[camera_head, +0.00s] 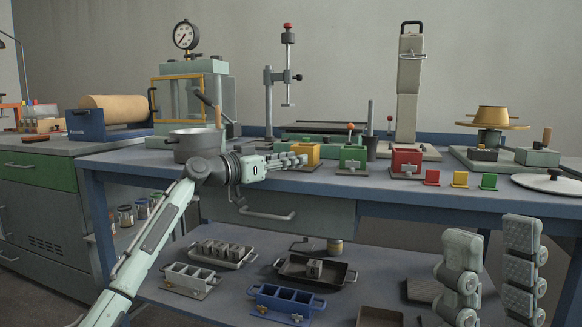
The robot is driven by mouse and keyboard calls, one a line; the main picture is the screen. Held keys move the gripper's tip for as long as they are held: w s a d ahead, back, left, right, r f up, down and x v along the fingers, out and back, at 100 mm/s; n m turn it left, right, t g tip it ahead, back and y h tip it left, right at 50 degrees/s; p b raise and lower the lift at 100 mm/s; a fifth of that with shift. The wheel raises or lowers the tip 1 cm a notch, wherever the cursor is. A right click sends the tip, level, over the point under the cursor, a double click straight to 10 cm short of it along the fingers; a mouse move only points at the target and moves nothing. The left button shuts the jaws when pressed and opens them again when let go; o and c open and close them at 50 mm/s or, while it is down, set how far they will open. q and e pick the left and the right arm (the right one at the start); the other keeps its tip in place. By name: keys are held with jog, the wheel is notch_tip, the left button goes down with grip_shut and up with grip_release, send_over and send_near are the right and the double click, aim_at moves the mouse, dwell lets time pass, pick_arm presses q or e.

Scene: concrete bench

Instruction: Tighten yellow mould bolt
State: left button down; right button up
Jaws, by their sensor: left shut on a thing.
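The yellow mould (309,150) stands on the blue bench top (250,185), left of the green mould. My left gripper (302,160) reaches in from the left, roughly level, with its fingertips at the mould's lower front. It is shut at the place of the yellow mould's bolt. The fingers hide the bolt, so how far it is turned does not show. My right gripper (492,235) is low at the right, near the camera and in front of the bench. Its two fingers are wide apart with nothing between them.
A green mould (353,156) and a red mould (404,160) stand right of the yellow one. Small red (432,177), yellow (460,179) and green (489,181) pieces follow. A grey pot (195,145) stands behind my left wrist. A lower shelf (235,288) holds trays and moulds.

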dwell(0.3)
pick_arm(q)
jog(key=c, duration=1.2)
grip_release()
jog(key=shift+o, duration=0.2)
